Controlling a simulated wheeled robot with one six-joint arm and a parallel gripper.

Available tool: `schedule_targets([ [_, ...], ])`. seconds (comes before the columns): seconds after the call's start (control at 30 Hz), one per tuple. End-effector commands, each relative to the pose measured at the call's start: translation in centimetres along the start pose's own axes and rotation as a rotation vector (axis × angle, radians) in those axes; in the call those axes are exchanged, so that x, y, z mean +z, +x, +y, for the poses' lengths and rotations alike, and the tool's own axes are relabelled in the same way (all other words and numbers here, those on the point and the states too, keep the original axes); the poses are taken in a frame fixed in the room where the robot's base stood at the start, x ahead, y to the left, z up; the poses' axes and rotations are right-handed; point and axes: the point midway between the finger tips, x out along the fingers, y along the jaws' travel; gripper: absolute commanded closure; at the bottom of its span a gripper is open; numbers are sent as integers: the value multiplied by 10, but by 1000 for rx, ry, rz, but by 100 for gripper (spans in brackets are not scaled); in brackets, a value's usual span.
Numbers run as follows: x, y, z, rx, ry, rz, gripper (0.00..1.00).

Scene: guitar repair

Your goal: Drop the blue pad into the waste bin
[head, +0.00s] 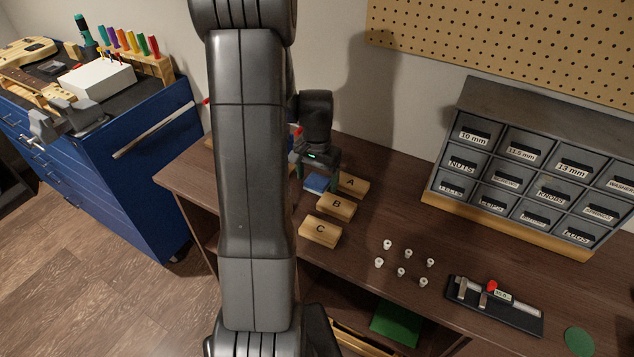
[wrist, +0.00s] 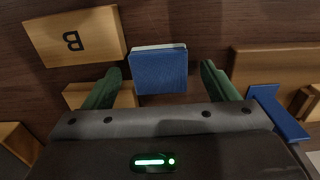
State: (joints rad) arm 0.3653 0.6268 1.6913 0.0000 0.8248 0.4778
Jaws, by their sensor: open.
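The blue pad (head: 317,183) lies on the brown workbench just left of the wooden block marked A. In the wrist view the pad (wrist: 158,72) appears as a blue block with a pale far edge. My gripper (head: 319,171) is above the pad, its jaws pointing down. In the wrist view my gripper (wrist: 159,76) is open, with one green finger on each side of the pad and gaps between. I cannot tell its exact height over the pad. I see no waste bin in either view.
Wooden blocks A (head: 352,184), B (head: 336,206) and C (head: 320,232) stand close by; B (wrist: 74,37) also shows in the wrist view. Another blue piece (wrist: 278,114) is at the wrist view's right. Several white knobs (head: 401,271) and a labelled drawer cabinet (head: 530,168) are further right.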

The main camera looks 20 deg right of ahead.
Motion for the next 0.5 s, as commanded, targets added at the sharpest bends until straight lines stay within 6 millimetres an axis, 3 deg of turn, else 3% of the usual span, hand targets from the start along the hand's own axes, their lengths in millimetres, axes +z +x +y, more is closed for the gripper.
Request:
schedule_targets([
  [0.23, 0, 2, 0, -1, 0, 1, 20],
  [0.4, 0, 2, 0, -1, 0, 1, 53],
  [0.5, 0, 2, 0, -1, 0, 1, 68],
])
